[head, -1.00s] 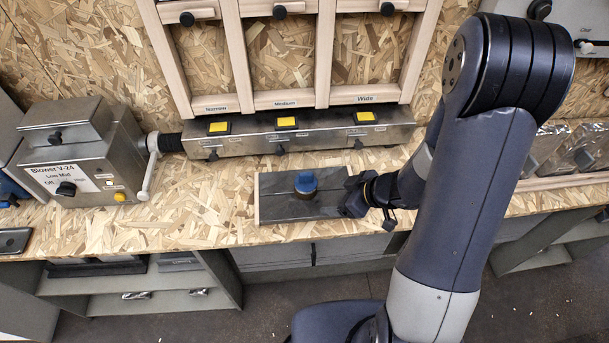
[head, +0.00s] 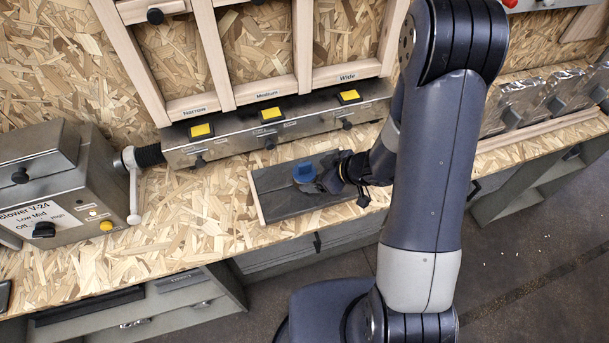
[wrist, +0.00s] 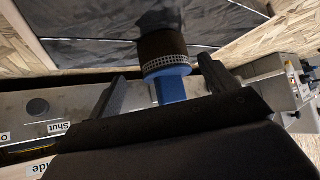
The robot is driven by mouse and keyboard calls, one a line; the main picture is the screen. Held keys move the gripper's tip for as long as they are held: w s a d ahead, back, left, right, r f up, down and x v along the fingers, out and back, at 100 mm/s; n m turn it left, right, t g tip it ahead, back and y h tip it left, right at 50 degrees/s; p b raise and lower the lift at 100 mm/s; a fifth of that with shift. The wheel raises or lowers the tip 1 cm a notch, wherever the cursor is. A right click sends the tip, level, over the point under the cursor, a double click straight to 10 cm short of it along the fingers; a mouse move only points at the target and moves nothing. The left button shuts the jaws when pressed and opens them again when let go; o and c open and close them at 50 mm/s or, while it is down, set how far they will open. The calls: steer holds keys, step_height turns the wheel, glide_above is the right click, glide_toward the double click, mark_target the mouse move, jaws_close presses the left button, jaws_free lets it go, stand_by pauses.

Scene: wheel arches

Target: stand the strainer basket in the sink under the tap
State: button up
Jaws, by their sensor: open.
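A round piece with a blue top (head: 304,172) stands on a dark grey rectangular tray (head: 275,185) on the bench. In the wrist view it has a dark body, a perforated metal band and a blue tab (wrist: 171,88). It may be the strainer basket; I cannot tell for sure. My gripper (head: 330,182) is open at its right side. In the wrist view, the fingers of my gripper (wrist: 165,85) stand either side of the blue tab, with gaps showing. No sink or tap is visible.
A metal rail with yellow switches (head: 270,114) runs behind the tray, below wooden frames labelled Narrow, Medium and Wide. A blower box (head: 40,180) with a crank stands at the left. Foil-covered panels (head: 515,95) stand at the right. The bench (head: 200,220) left of the tray is clear.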

mark_target(309, 174)
steer(key=x, duration=0.3)
steer(key=shift+a, duration=0.6)
steer(key=shift+w+a+f, duration=0.35)
steer(key=shift+f, duration=0.1)
steer(key=c, duration=1.1)
steer(key=shift+c, duration=0.2)
steer(key=shift+r, duration=0.15)
